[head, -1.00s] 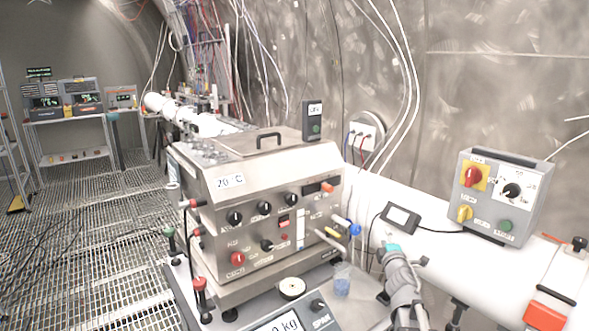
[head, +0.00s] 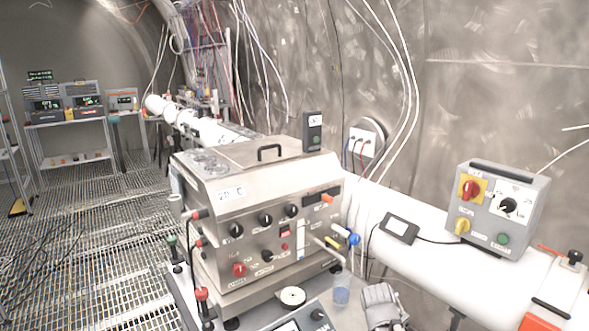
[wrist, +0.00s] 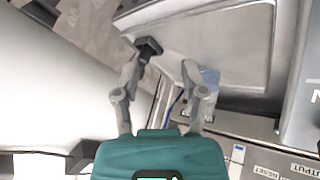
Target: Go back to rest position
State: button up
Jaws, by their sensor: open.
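My gripper (wrist: 162,72) shows in the wrist view with its two grey fingers spread apart and nothing held between them. Its teal body fills the bottom of that view. A dark block shows by the left fingertip; I cannot tell whether they touch. A pale bluish clear object is partly hidden behind the right finger. The fingers cannot be made out there.
A steel control box (head: 262,215) with knobs stands left of my arm. A scale (head: 300,318) with a small round dish (head: 292,297) is in front of it. A white pipe (head: 450,250) runs behind, carrying a grey switch box (head: 500,210). Open grating floor (head: 90,220) lies at left.

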jog(key=s+a+f+m+g+y+p, duration=0.1)
jog(key=s+a+g+y, duration=0.2)
jog(key=s, duration=0.7)
jog(key=a+g, duration=0.2)
jog(key=a, duration=0.2)
jog(key=shift+s+a+f+m, duration=0.15)
jog(key=shift+a+m, duration=0.15)
jog(key=shift+a, duration=0.1)
